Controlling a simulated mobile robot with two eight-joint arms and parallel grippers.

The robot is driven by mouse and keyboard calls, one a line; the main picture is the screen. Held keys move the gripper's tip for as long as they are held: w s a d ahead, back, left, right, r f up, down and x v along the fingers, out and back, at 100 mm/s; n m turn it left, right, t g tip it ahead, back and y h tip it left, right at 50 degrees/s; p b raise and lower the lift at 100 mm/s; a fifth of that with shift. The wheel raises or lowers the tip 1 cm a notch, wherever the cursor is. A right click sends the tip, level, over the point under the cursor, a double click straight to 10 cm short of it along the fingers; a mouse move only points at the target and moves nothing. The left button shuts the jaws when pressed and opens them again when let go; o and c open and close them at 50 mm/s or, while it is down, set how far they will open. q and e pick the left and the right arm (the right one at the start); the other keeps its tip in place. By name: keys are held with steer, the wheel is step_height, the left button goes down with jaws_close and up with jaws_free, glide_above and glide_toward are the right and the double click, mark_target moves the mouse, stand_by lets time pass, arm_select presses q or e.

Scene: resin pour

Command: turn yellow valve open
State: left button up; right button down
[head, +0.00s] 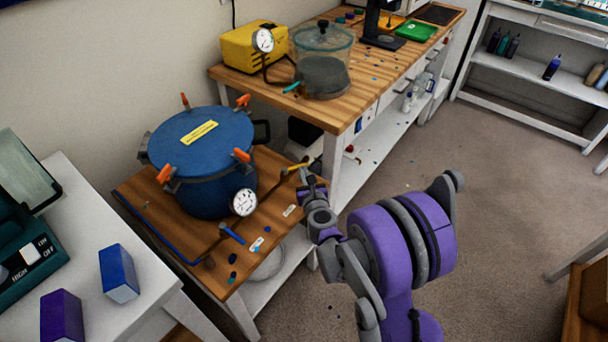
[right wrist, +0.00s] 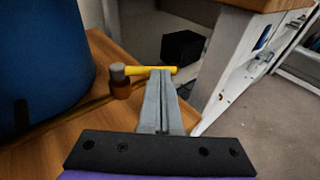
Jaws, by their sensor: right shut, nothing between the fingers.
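The yellow valve handle (head: 295,168) sits at the right edge of the small wooden table, beside the blue pressure pot (head: 205,150). In the right wrist view the yellow valve handle (right wrist: 148,71) extends sideways from a grey and brown valve body (right wrist: 120,82). My right gripper (head: 305,173) is at the handle, and its fingers are shut with nothing between them. In the wrist view the right gripper's tips (right wrist: 164,74) overlap the handle near its right end; I cannot tell whether they touch. My left gripper is not in view.
A blue-handled valve (head: 230,233) and a gauge (head: 244,202) are at the pot's front. Orange clamps ring its lid. A wooden workbench (head: 345,108) with a yellow pump (head: 240,47) stands behind. The floor to the right is mostly open.

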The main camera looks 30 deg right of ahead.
steer(key=shift+w+d+n+t+y+b, duration=0.1)
steer(key=shift+w+d+n+y, duration=0.35)
steer(key=shift+n+y, duration=0.65)
steer(key=shift+w+d+n+t+y+b, duration=0.15)
steer(key=shift+w+n+y, duration=0.55)
steer(key=shift+y, duration=0.75)
steer(key=shift+w+d+n+t+y+b, duration=0.1)
steer(key=shift+w+d+n+y, duration=0.3)
steer(key=shift+n+y, duration=0.75)
steer(key=shift+w, duration=0.15)
